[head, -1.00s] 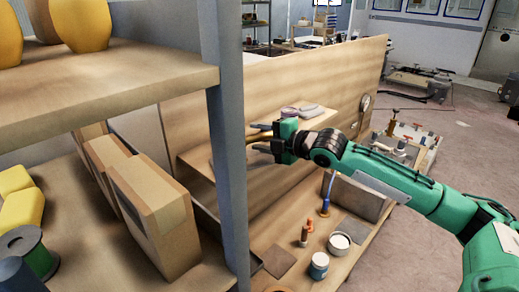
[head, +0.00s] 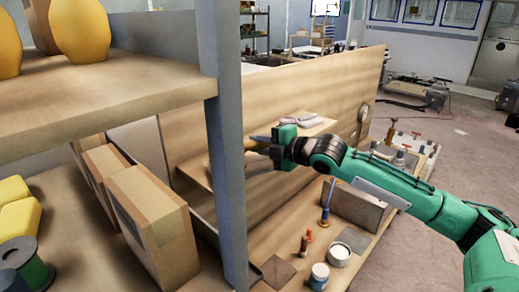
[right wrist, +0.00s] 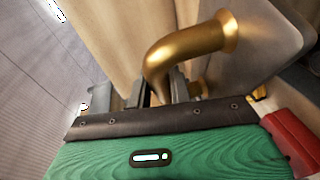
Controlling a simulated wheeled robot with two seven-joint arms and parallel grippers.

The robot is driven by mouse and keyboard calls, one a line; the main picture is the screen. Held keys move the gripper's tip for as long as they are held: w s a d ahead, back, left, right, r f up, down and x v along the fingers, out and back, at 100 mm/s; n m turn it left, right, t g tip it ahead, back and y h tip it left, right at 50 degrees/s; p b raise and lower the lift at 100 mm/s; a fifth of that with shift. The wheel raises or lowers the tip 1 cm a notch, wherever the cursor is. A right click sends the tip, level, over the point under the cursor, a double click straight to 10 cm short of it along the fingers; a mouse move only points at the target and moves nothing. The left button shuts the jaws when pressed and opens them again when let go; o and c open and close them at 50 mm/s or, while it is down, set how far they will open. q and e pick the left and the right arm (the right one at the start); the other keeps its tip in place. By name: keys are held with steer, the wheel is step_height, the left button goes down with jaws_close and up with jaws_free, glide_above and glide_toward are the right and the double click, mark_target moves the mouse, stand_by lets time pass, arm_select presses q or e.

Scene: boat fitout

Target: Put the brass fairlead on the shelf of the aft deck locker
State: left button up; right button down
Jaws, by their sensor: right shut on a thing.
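My right gripper (head: 262,146) reaches in from the right in the head view, its fingers close to the grey post and in front of a plywood panel. In the right wrist view the gripper (right wrist: 165,95) is shut on a brass bent tube with a flared end, the brass fairlead (right wrist: 185,48). The flare points up and right, above the fingers. In the head view the fairlead is too small to make out clearly. A small wooden shelf (head: 322,126) with grey items sticks out beyond the gripper; I cannot tell whether it belongs to the aft deck locker. My left gripper is not in view.
A grey post (head: 228,190) stands close beside the fingers. A rack at left holds cardboard boxes (head: 155,225), yellow items and a spool (head: 22,262). Below my arm, a wooden bench carries a white-lidded tin (head: 339,249), a jar (head: 318,276) and a blue-handled tool (head: 326,213).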

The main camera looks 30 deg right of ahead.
arm_select(q)
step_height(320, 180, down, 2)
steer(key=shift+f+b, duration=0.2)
steer(key=shift+b, duration=0.95)
arm_select(e)
step_height(320, 180, up, 19)
steer(key=shift+r, duration=0.15)
